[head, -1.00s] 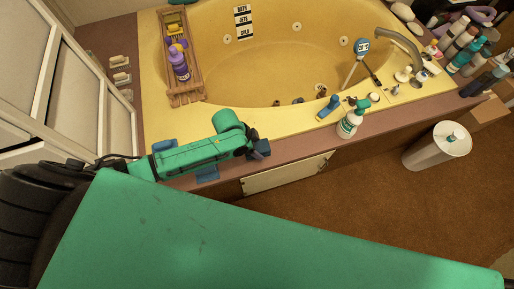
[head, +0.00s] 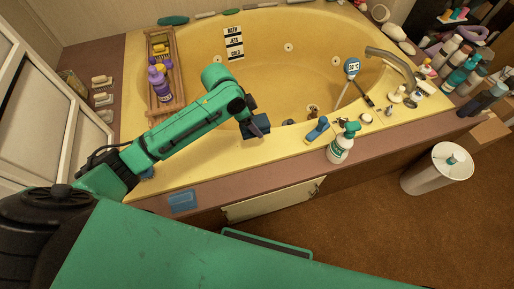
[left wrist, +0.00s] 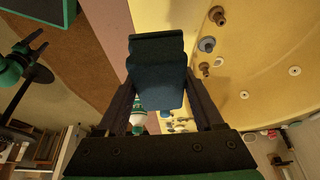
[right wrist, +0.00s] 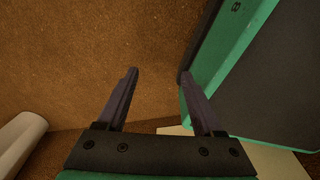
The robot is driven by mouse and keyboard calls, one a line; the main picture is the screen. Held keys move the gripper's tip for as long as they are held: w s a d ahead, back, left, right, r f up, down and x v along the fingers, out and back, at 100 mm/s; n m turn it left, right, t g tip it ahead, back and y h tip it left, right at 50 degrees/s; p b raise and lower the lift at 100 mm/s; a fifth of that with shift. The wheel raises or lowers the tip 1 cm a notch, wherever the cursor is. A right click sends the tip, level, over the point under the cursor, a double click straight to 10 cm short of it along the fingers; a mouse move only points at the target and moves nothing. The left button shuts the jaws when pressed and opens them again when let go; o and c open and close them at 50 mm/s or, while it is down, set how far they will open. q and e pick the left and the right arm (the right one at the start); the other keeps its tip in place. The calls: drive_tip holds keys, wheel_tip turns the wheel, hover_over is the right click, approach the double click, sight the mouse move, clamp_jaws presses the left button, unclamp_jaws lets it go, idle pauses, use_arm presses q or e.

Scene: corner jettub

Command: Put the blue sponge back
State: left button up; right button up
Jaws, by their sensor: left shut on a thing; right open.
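My left gripper (head: 250,120) is shut on a dark blue block, which looks like the blue sponge (head: 259,127). It holds the sponge above the near rim of the yellow corner tub (head: 290,75). In the left wrist view the sponge (left wrist: 157,80) sits between the two fingers (left wrist: 160,108). Another flat blue piece (head: 183,201) lies on the brownish front ledge, with a second one partly hidden behind my left arm. My right gripper (right wrist: 160,100) is open and empty above brown carpet in the right wrist view; I cannot make it out in the head view.
A wooden rack (head: 178,100) with a purple bottle (head: 160,84) lies along the tub's left side. A green-and-white spray bottle (head: 341,146), a small blue bottle (head: 317,129) and the faucet (head: 392,58) are right of my left gripper. A white bin (head: 437,172) stands on the carpet.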

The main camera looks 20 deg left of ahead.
use_arm(q)
drive_tip(key=b, duration=0.2)
hover_over(259, 150)
drive_tip(key=s+a, duration=0.1)
wheel_tip(259, 150, down, 11)
drive_tip(key=shift+a+f, duration=0.15)
drive_tip(key=shift+f+b, duration=0.3)
drive_tip(key=shift+f, duration=1.1)
use_arm(e)
drive_tip(key=shift+w+a+f, duration=0.3)
drive_tip(key=shift+w+f, duration=0.25)
drive_tip(key=shift+f, duration=0.05)
drive_tip(key=shift+w+a+f, duration=0.3)
drive_tip(key=shift+w+f, duration=0.25)
drive_tip(key=shift+f, duration=0.05)
use_arm(q)
drive_tip(key=shift+f, duration=0.15)
drive_tip(key=o, duration=1.3)
